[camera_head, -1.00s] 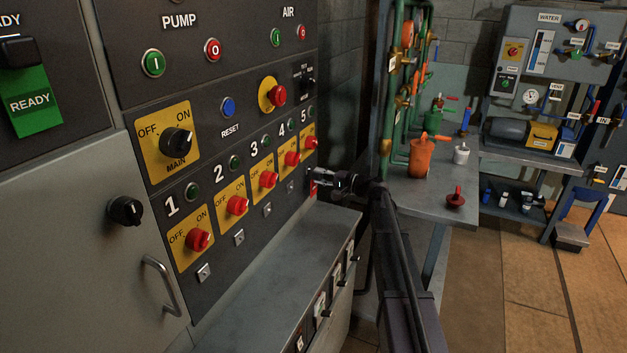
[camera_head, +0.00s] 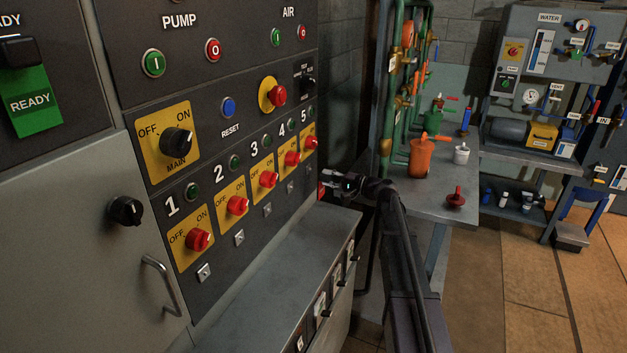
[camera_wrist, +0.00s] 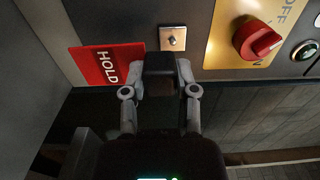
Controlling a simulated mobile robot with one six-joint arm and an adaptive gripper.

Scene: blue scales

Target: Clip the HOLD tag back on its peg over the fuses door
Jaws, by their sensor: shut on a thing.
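The red HOLD tag (camera_wrist: 106,64) shows in the wrist view left of my gripper (camera_wrist: 160,80), with its lettering turned sideways. My gripper is shut on the tag's black clip, between the two grey fingers. In the head view my gripper (camera_head: 335,182) is at the right end of the switch panel, with a sliver of the red tag (camera_head: 321,190) beside it. A square metal plate with a small peg (camera_wrist: 173,39) lies just beyond the clip in the wrist view. No label for the fuses door is readable.
A green READY tag (camera_head: 30,102) hangs at the upper left above a grey door (camera_head: 75,230) with a knob and handle. Red switches with peg plates line the panel (camera_head: 220,262). A grey ledge (camera_head: 285,262) juts out below. A workbench (camera_head: 440,205) stands to the right.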

